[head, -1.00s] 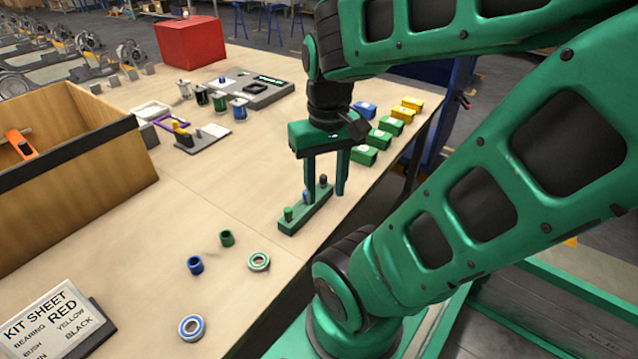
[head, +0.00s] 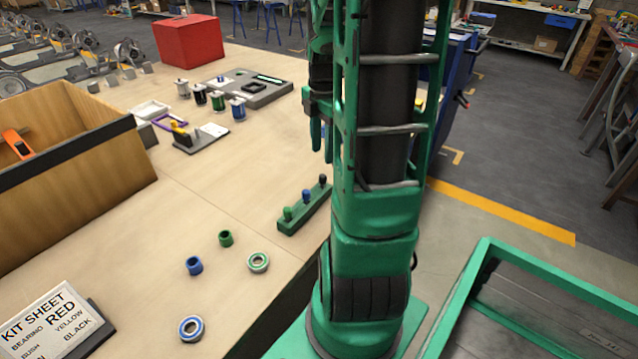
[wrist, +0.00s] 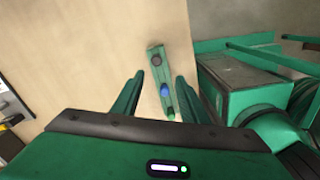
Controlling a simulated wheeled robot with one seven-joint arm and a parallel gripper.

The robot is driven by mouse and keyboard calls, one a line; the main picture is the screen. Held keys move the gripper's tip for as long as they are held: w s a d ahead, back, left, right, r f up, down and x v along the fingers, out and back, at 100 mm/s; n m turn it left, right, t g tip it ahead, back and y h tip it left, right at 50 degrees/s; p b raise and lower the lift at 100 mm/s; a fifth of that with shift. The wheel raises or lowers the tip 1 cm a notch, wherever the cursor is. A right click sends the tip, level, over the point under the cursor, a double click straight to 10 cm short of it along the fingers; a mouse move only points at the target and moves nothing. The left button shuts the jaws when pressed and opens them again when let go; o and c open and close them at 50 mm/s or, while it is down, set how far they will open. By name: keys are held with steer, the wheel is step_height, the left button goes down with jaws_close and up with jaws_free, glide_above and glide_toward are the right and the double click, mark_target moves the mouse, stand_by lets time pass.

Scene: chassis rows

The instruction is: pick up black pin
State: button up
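The black pin (head: 322,180) stands at the far right end of a green pin rack (head: 290,226) near the table's right edge. A blue pin (head: 306,196) and a green pin (head: 288,213) stand in the same rack. In the wrist view the black pin (wrist: 156,61) shows as a dark round top between and beyond the fingertips. My gripper (wrist: 160,76) is open, with nothing between its fingers. In the head view my gripper (head: 322,155) is above and behind the rack, partly hidden by my arm.
A blue bush (head: 195,265), a green bush (head: 226,238) and two bearings, one green (head: 258,262) and one blue (head: 190,328), lie in front. A kit sheet (head: 50,325) reads red, yellow, black. A wooden box (head: 90,170) stands left.

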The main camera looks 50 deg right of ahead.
mark_target(323, 175)
steer(key=shift+w+d+f+n, duration=0.15)
steer(key=shift+d+f+n, duration=0.25)
steer(key=shift+f, duration=0.1)
steer(key=shift+w+d+f, duration=0.1)
steer(key=shift+f, duration=2.5)
steer(key=shift+w+d+f, duration=0.1)
steer(key=shift+f, duration=2.45)
jaws_close()
